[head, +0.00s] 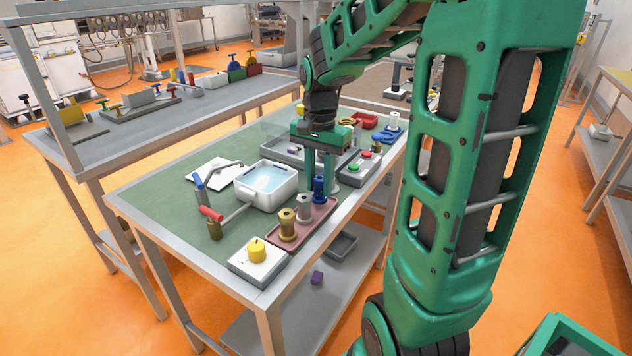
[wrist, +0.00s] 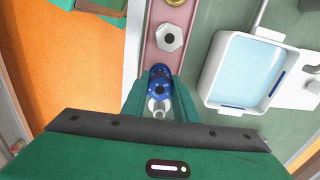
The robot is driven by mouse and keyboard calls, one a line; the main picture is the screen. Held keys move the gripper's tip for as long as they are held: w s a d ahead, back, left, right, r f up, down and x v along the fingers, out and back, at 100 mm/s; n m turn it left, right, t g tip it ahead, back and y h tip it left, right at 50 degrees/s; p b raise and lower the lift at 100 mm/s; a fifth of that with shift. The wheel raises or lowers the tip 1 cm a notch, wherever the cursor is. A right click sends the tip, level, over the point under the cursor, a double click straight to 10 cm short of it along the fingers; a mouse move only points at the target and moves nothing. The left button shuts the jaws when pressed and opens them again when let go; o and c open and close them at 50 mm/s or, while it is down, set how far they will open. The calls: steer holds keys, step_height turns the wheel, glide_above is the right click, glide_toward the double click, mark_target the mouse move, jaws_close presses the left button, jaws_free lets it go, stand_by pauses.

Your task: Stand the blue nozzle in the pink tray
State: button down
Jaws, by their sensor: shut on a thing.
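The blue nozzle (head: 319,187) is upright between the fingers of my gripper (head: 320,174), at the far end of the pink tray (head: 316,222). In the wrist view the blue nozzle (wrist: 160,84) shows from above between the two green fingers of my gripper (wrist: 161,98), over the tray's near end. My gripper is shut on it. The fingers hide part of the nozzle, and I cannot tell whether its base touches the tray floor. The pink tray (wrist: 153,22) also holds a grey nozzle (head: 304,208) and a brass nozzle (head: 288,226), both upright.
A white basin of blue liquid (head: 266,187) stands left of the tray. A yellow button box (head: 257,257) is at the table's front corner. A box with red and green buttons (head: 360,167) and a grey tray (head: 283,149) lie beyond my gripper.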

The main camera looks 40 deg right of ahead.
steer(key=shift+f, duration=0.7)
stand_by(0.6)
steer(key=c, duration=0.8)
jaws_free()
steer(key=shift+o, duration=0.2)
steer(key=shift+r, duration=3.55)
steer(key=s+f+n, duration=0.3)
steer(key=s, duration=0.7)
steer(key=s+f+n, duration=0.3)
steer(key=s+n, duration=0.1)
steer(key=s, duration=0.6)
steer(key=shift+s+a+f, duration=0.15)
steer(key=shift+s+a, duration=0.15)
